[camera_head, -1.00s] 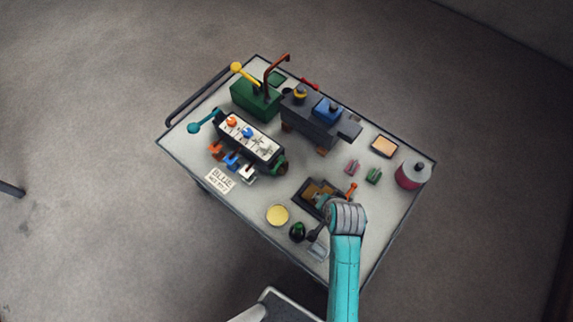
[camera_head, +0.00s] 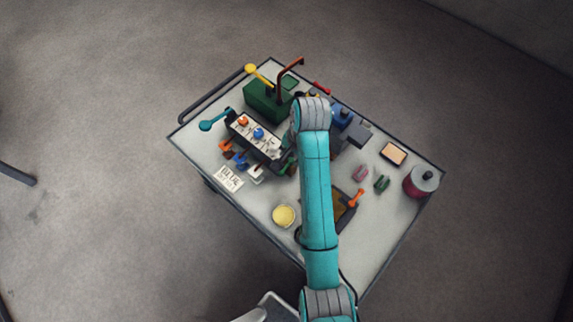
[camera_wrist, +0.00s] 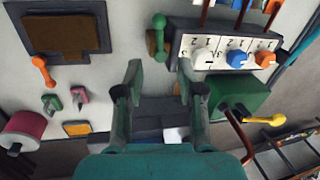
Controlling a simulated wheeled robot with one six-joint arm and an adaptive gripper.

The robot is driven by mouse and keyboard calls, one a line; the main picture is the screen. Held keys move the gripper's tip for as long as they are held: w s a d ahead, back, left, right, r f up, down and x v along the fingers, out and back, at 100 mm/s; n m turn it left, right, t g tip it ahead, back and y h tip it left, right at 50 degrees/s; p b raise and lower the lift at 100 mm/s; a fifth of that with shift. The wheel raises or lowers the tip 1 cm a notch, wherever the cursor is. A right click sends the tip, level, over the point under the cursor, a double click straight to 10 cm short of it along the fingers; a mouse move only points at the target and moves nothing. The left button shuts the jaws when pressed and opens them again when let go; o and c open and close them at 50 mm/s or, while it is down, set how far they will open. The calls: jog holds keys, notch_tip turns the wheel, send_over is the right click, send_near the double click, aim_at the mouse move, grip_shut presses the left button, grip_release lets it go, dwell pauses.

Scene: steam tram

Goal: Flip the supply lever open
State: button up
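No label in view marks which handle is the supply lever. A yellow-knobbed lever (camera_head: 251,69) rises from the green box (camera_head: 268,100) at the back left of the cart; both also show at the right of the wrist view, the lever (camera_wrist: 278,120) and the box (camera_wrist: 245,95). A teal-knobbed lever (camera_head: 207,125) sticks out from the left end of the numbered block (camera_head: 257,140). A green-knobbed handle (camera_wrist: 159,28) stands at that block's other end. My gripper (camera_wrist: 161,75) is open and empty, below this handle in the wrist view.
A copper pipe (camera_head: 290,66) rises beside the green box. An orange lever (camera_head: 355,198) stands by a dark tray (camera_wrist: 65,35). A red canister (camera_head: 421,181), a yellow disc (camera_head: 284,215) and a printed card (camera_head: 229,178) sit on the cart (camera_head: 385,225). Its right-hand part has bare patches.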

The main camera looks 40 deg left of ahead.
aim_at(286, 168)
jog(key=f, duration=0.3)
jog(key=a+f, duration=0.1)
jog(key=f, duration=0.4)
jog(key=shift+a+f, duration=0.35)
jog(key=shift+f, duration=0.05)
grip_shut()
